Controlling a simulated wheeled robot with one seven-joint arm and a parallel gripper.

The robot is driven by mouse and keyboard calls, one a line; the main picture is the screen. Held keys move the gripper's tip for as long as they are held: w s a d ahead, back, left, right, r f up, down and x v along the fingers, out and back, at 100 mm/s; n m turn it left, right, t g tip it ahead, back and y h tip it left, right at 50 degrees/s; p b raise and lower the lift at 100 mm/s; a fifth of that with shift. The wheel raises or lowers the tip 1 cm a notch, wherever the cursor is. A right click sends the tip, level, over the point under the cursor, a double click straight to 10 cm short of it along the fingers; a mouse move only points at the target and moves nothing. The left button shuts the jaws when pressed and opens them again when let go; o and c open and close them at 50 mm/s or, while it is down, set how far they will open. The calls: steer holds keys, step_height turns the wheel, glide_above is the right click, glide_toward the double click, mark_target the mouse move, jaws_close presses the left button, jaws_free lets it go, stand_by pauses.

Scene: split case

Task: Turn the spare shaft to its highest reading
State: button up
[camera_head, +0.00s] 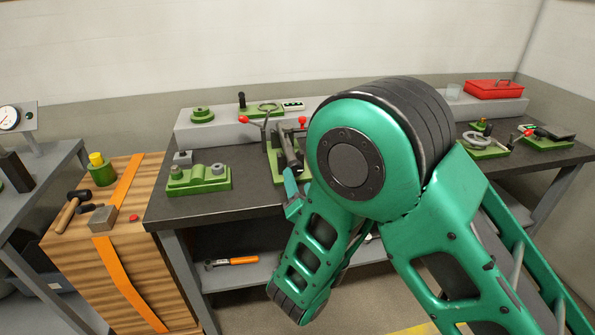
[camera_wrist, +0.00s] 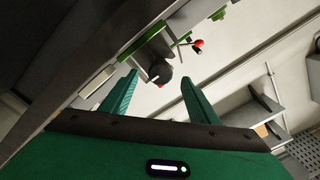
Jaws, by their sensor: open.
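A dark round shaft (camera_wrist: 160,71) shows end-on between my fingertips in the wrist view. It belongs to a green fixture with red-knobbed levers (camera_wrist: 197,45). In the head view this fixture (camera_head: 272,160) stands at the bench front, with a dark bar (camera_head: 290,150) angled across it. I cannot tell for sure that this is the spare shaft, and no reading is legible. My gripper (camera_wrist: 158,77) is open, with one finger on each side of the shaft end; contact cannot be told. In the head view my arm hides part of the fixture.
A green block with grey bosses (camera_head: 200,179) stands left on the dark bench (camera_head: 240,210). A raised grey shelf (camera_head: 225,128) runs behind, with a red box (camera_head: 493,89) at right. A wooden crate (camera_head: 70,240) with a mallet stands left. More green fixtures (camera_head: 482,145) stand right.

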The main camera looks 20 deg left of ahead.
mark_target(295, 171)
steer(key=shift+x, duration=3.55)
steer(key=c, duration=1)
